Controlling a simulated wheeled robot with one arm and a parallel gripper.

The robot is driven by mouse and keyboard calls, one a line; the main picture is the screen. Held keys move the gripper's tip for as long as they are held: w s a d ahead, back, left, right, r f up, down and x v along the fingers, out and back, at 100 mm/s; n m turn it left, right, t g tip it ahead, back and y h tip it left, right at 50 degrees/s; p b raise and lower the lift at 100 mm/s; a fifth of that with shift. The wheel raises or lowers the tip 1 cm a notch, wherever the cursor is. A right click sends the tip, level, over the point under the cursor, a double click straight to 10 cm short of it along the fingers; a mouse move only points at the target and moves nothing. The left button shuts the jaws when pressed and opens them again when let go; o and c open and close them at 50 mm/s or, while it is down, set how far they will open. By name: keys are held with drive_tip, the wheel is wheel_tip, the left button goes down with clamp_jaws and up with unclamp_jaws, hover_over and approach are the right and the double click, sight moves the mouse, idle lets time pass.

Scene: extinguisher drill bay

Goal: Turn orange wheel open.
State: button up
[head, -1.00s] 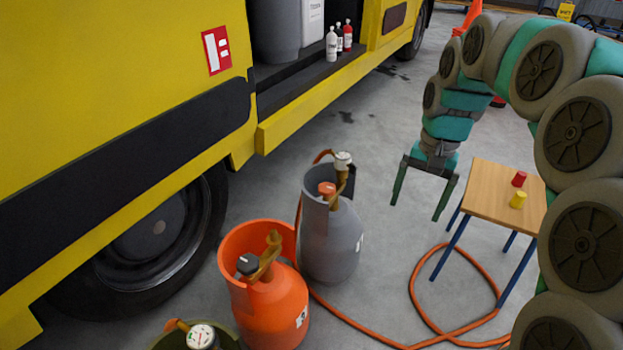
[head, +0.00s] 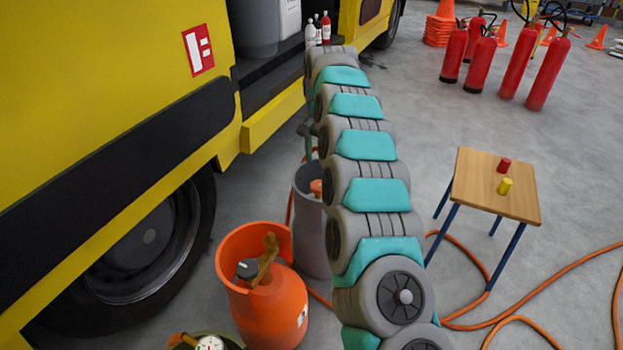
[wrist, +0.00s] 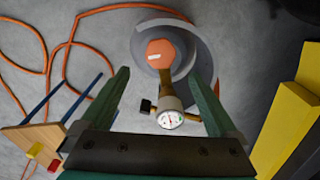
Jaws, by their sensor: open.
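The orange wheel (wrist: 160,53) sits on top of the grey gas cylinder (wrist: 205,70) in the wrist view, with a brass valve and a round white gauge (wrist: 170,119) beside it. In the head view the orange wheel (head: 316,187) shows just left of my arm, and the grey cylinder (head: 308,235) is partly hidden by the arm. My gripper (wrist: 163,84) is open and empty. Its fingers are spread to either side of the valve in the picture, and the wheel lies beyond their tips. I see no contact. In the head view my arm mostly hides the gripper.
An orange cylinder (head: 270,305) with a black knob stands in front of the grey one. The yellow truck (head: 90,90) is at left. A small wooden table (head: 480,195) with red and yellow cups stands at right. An orange hose (head: 560,290) lies on the floor.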

sight(320, 184)
drive_tip(key=shift+f+p, duration=0.35)
drive_tip(key=shift+f, duration=3.45)
drive_tip(key=c, duration=1.4)
